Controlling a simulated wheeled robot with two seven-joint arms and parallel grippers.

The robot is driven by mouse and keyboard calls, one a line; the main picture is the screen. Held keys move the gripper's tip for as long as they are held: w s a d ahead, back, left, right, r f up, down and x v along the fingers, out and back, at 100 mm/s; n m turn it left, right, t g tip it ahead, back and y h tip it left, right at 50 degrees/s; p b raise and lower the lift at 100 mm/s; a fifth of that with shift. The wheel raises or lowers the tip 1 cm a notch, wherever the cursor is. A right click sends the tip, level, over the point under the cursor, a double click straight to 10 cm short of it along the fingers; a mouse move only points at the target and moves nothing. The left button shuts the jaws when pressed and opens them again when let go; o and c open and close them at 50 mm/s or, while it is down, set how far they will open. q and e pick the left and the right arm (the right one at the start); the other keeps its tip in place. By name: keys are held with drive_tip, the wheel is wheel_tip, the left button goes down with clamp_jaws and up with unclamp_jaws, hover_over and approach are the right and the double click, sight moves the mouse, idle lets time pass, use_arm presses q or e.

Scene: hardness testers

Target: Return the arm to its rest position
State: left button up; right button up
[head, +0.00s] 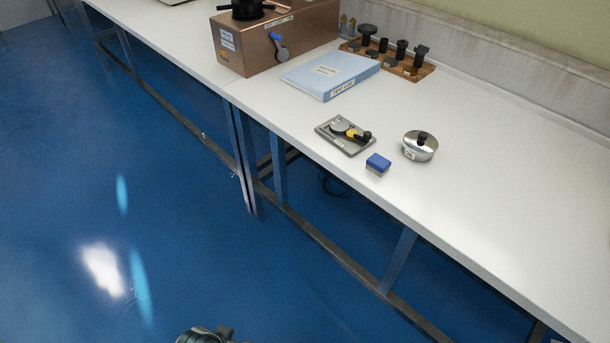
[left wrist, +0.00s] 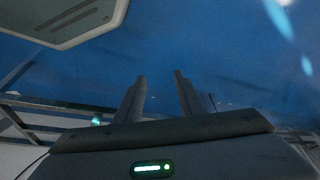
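My left gripper (left wrist: 160,74) shows in the left wrist view with its two fingers apart and nothing between them. Blue floor lies beyond the fingertips, and the gripper touches no object there. In the head view only a small dark piece of my own body shows at the bottom edge, left of the bench and over the floor. My right gripper is in neither view.
A long white bench (head: 520,190) runs diagonally. It carries a copper-coloured tester (head: 240,45), blue binder (head: 325,75), grey plate (head: 333,143), blue box (head: 377,167), round metal pot (head: 418,151) and wooden rack (head: 415,72). The blue floor (head: 100,180) at left is clear.

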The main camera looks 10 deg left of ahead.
use_arm(q)
wheel_tip(320, 180, down, 21)
drive_tip(key=s+d+t+p, duration=0.1)
drive_tip(key=d+p, duration=0.1)
drive_tip(key=p, duration=0.2)
drive_tip(key=shift+s+d+r+h, duration=0.15)
drive_tip(key=shift+s+h, duration=0.1)
drive_tip(key=shift+h, duration=0.15)
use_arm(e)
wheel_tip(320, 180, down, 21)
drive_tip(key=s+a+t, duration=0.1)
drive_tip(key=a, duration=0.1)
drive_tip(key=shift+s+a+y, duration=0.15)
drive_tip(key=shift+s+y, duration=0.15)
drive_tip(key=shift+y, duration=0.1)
